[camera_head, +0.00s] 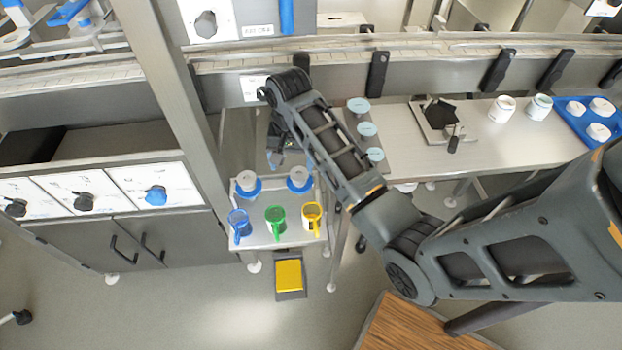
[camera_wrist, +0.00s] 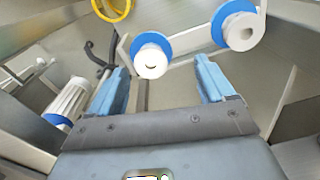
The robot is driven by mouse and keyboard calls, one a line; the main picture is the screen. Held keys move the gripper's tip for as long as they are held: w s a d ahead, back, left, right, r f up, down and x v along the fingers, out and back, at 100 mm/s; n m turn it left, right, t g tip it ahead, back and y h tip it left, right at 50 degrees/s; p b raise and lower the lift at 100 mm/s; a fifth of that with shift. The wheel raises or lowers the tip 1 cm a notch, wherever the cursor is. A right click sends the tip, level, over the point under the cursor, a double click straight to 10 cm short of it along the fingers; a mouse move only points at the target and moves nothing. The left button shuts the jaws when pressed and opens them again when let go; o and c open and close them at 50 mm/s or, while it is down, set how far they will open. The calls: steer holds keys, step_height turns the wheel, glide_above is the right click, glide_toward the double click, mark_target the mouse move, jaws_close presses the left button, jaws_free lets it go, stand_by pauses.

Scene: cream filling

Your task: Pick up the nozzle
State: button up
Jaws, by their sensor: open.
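Two white round pieces with blue collars, which look like nozzles, sit on the back part of a small metal table (camera_head: 262,236) in the head view. One is the left nozzle (camera_head: 248,182), the other the right nozzle (camera_head: 299,178). Both also show beyond my fingers in the wrist view, the nearer nozzle (camera_wrist: 152,62) and the farther nozzle (camera_wrist: 240,32). My gripper (camera_head: 291,153) is above and behind the table, pointing down. In the wrist view my gripper (camera_wrist: 162,72) has its blue fingers wide apart, with nothing between them.
Blue, green (camera_head: 275,218) and yellow (camera_head: 312,215) handled cups stand on the table's front. A conveyor runs behind.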

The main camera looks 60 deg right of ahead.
mark_target(299, 173)
steer(key=shift+s+d+r, duration=0.2)
steer(key=shift+d+r, duration=0.25)
steer(key=shift+d, duration=0.35)
steer(key=shift+f, duration=0.25)
steer(key=shift+s+d+f, duration=0.1)
steer(key=shift+f, duration=1.7)
steer(key=shift+d+f, duration=0.1)
steer(key=shift+f, duration=1.7)
steer(key=shift+c, duration=0.3)
steer(key=c, duration=1.2)
